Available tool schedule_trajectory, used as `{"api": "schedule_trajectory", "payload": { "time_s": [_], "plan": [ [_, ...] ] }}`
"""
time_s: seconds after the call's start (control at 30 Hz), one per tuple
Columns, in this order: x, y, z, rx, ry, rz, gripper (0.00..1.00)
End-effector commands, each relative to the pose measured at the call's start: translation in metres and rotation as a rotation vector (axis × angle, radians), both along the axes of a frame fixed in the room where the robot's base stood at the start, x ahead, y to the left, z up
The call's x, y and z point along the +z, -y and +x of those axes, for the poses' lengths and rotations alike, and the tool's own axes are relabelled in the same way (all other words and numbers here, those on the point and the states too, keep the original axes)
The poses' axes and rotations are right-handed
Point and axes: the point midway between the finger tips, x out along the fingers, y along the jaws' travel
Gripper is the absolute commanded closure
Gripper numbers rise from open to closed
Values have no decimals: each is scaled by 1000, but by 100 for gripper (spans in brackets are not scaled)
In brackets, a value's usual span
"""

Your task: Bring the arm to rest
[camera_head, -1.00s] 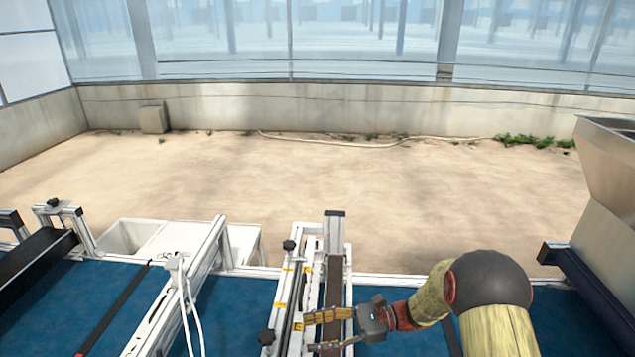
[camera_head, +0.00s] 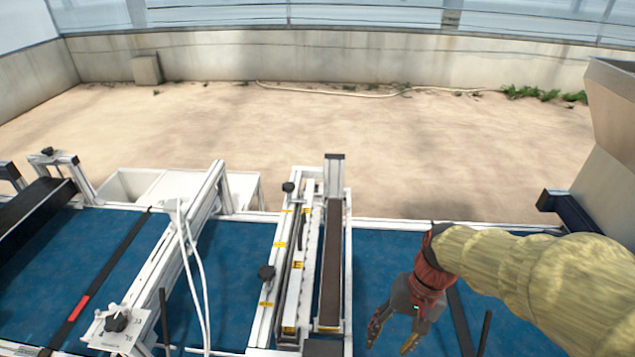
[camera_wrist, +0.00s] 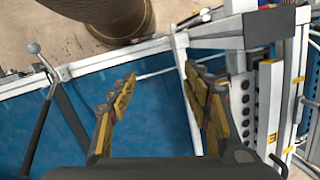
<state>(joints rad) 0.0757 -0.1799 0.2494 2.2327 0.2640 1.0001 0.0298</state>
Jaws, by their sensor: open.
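My gripper (camera_head: 392,340) is open and empty in the head view. It hangs over the blue belt, to the right of the white-framed seeder unit (camera_head: 290,262), with its fingers pointing down. In the wrist view my gripper (camera_wrist: 165,95) shows its two yellow and dark fingers spread apart, with blue belt (camera_wrist: 155,125) visible between them. The arm reaches in from the right side of the head view.
The seeder unit's frame stands close to the left of my gripper. A metal hopper (camera_head: 615,130) stands at the right. White bins (camera_head: 130,187) sit behind the belt at left. A white cable (camera_head: 190,260) hangs at the left crossbar.

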Motion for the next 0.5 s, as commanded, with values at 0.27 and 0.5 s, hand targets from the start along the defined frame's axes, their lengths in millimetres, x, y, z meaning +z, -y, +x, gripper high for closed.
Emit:
{"api": "schedule_trajectory", "payload": {
  "time_s": [0.27,0.5],
  "plan": [
    [44,36,-25,170,332,-200,51],
    [80,40,-48,207,545,-273,51]
  ]
}}
